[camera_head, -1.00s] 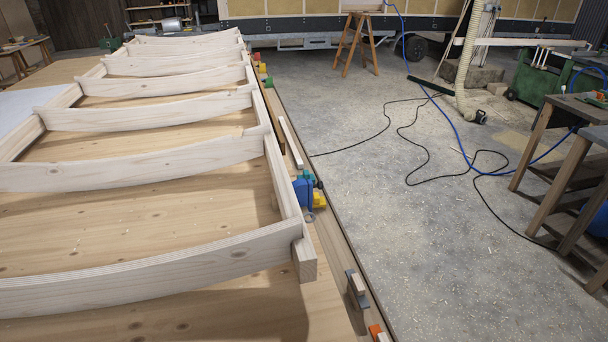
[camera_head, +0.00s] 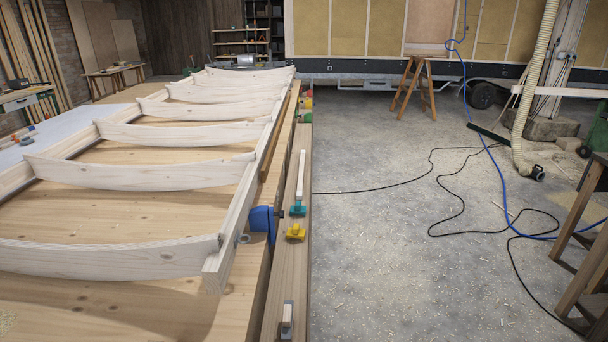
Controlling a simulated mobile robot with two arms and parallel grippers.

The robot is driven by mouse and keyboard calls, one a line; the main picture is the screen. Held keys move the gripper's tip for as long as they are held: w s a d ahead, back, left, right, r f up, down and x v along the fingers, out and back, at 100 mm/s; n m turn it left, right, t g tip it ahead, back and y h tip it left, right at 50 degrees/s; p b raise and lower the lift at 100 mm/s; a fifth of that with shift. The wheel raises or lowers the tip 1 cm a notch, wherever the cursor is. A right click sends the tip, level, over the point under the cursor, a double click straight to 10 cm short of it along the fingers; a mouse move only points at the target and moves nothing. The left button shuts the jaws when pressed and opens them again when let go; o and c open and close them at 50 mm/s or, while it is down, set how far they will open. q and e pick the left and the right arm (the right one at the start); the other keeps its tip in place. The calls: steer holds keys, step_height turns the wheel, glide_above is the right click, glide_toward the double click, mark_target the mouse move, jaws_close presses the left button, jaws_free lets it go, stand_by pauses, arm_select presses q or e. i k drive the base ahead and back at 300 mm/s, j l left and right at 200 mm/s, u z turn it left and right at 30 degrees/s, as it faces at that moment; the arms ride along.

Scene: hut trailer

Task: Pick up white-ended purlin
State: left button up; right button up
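No purlin with a clearly white end can be made out. A pale, narrow strip (camera_head: 301,174) lies along the right edge of the large wooden bench (camera_head: 90,218). Whether it is the purlin I cannot tell. On the bench lies a pale timber frame with long side rails (camera_head: 239,208) and several curved ribs (camera_head: 150,172). Neither of my grippers is in view.
Along the bench's right edge sit a blue clamp (camera_head: 262,220), a teal piece (camera_head: 297,209) and a yellow piece (camera_head: 296,231). The concrete floor (camera_head: 380,250) to the right is open, crossed by a black cable (camera_head: 436,200) and a blue hose (camera_head: 498,178). A sawhorse (camera_head: 414,85) stands farther back.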

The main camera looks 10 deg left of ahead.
mark_target(300, 184)
steer(key=i+l+u, duration=0.1)
steer(key=l, duration=0.25)
steer(key=i+l+u, duration=0.1)
steer(key=l, duration=0.3)
steer(key=i+l+u, duration=0.1)
steer(key=i+l, duration=0.15)
steer(key=l, duration=0.15)
steer(key=i+l+u, duration=0.1)
steer(key=l, duration=0.3)
